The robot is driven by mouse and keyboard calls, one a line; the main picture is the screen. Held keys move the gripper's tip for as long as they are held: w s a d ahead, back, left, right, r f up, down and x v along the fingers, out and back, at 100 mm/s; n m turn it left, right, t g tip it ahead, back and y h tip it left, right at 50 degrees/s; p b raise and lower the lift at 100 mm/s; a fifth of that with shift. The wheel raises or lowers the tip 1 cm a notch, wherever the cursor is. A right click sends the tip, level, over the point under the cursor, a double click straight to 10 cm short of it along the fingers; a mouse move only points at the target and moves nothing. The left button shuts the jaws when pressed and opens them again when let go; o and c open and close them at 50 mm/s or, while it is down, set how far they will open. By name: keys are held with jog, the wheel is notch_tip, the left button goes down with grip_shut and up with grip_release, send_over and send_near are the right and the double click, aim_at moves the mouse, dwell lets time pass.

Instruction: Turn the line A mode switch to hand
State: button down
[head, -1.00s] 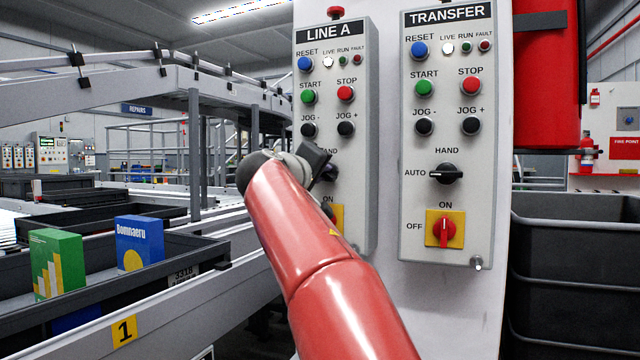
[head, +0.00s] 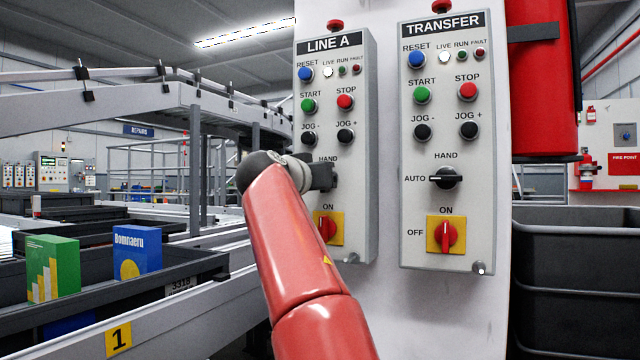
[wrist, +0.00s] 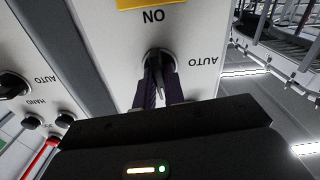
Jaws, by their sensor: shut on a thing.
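The LINE A panel (head: 360,215) stands at the centre of the head view, left of the TRANSFER panel. My gripper (head: 331,176) is at its mode switch, below the HAND label, and hides the switch there. In the wrist view, which is upside down, the black mode switch (wrist: 158,57) sits between the two fingers of my gripper (wrist: 157,90), which are shut on it. Its handle appears to run roughly up and down the panel, not sideways toward AUTO. The gripper covers the HAND side, so the pointer end is not clearly visible.
The LINE A red on/off switch (head: 326,229) on its yellow plate is just below my gripper, with the jog buttons (head: 346,135) above. The TRANSFER panel (head: 480,205) is close on the right, its mode switch (head: 446,178) at AUTO. A conveyor (head: 190,290) runs along the left.

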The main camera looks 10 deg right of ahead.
jog(key=shift+f+m, duration=0.15)
jog(key=shift+m, duration=0.45)
jog(key=c, duration=1.5)
grip_release()
jog(key=b+v, duration=0.3)
jog(key=v, duration=0.5)
jog(key=shift+w, duration=0.1)
jog(key=shift+d, duration=0.15)
